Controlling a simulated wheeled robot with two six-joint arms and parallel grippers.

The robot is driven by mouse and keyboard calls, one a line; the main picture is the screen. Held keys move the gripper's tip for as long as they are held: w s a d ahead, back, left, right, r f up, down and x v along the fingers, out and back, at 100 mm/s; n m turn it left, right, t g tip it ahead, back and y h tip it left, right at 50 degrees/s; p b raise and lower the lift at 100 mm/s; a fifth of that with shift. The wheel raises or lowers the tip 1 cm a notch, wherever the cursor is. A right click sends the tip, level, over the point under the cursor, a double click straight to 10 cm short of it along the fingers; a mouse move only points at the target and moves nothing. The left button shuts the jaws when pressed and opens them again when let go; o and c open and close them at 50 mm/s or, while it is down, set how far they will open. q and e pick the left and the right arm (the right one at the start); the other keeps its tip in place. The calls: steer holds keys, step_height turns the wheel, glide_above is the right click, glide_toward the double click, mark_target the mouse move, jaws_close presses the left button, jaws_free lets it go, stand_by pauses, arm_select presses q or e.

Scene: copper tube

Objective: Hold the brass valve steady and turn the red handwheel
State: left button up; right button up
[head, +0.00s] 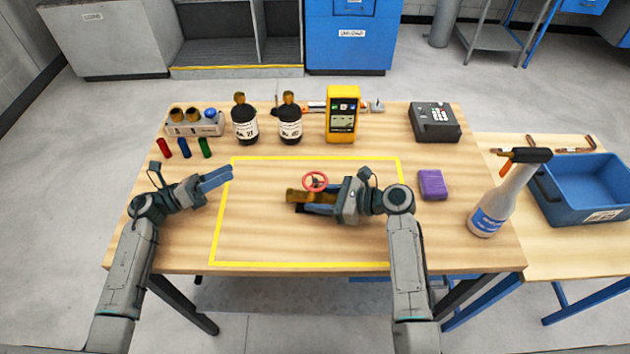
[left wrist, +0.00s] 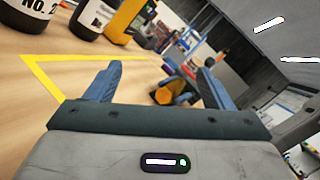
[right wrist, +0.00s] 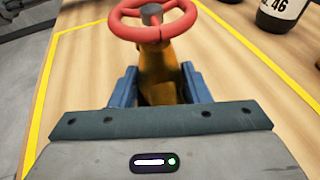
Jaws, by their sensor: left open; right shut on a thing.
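The brass valve (head: 297,195) lies inside the yellow taped rectangle, with its red handwheel (head: 315,181) on top. My right gripper (head: 322,201) is shut on the valve body from the right. In the right wrist view the brass body (right wrist: 160,75) sits between the blue fingers, and the red handwheel (right wrist: 153,20) stands above it. My left gripper (head: 217,177) is open and empty, left of the valve near the rectangle's left edge. In the left wrist view the valve (left wrist: 172,94) shows ahead, beyond the open fingers; the handwheel is hard to make out there.
Two dark bottles (head: 245,122) and a yellow meter (head: 342,115) stand along the back. A purple block (head: 432,185) and a spray bottle (head: 497,205) are at the right. The rectangle's front is clear.

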mark_target(313, 183)
arm_select(q)
steer(key=s+d+m+g, duration=0.1)
steer(key=d+m, duration=0.2)
steer(key=s+d+m+g, duration=0.1)
steer(key=s+d+m, duration=0.1)
steer(key=d+m, duration=0.1)
steer(key=s+d+m+g, duration=0.1)
steer(key=s+d+m, duration=0.1)
steer(key=d+m, duration=0.1)
steer(key=shift+s+d+r+g, duration=0.1)
steer(key=shift+s+d+g, duration=0.05)
steer(key=shift+d, duration=0.25)
steer(key=shift+s+d+r+g, duration=0.1)
steer(key=shift+d+g, duration=0.05)
steer(key=shift+d, duration=0.25)
steer(key=shift+d+m, duration=0.3)
steer(key=shift+d, duration=0.1)
steer(key=x, duration=1.1)
steer(key=shift+w+d+f, duration=0.1)
steer(key=shift+f, duration=0.25)
steer(key=shift+c, duration=0.4)
steer(key=c, duration=0.9)
steer(key=shift+o, duration=0.2)
steer(key=shift+n+t+y, duration=1.3)
steer(key=shift+n+t, duration=0.4)
steer(key=shift+t, duration=0.6)
steer(key=o, duration=0.9)
steer(key=shift+o, duration=0.2)
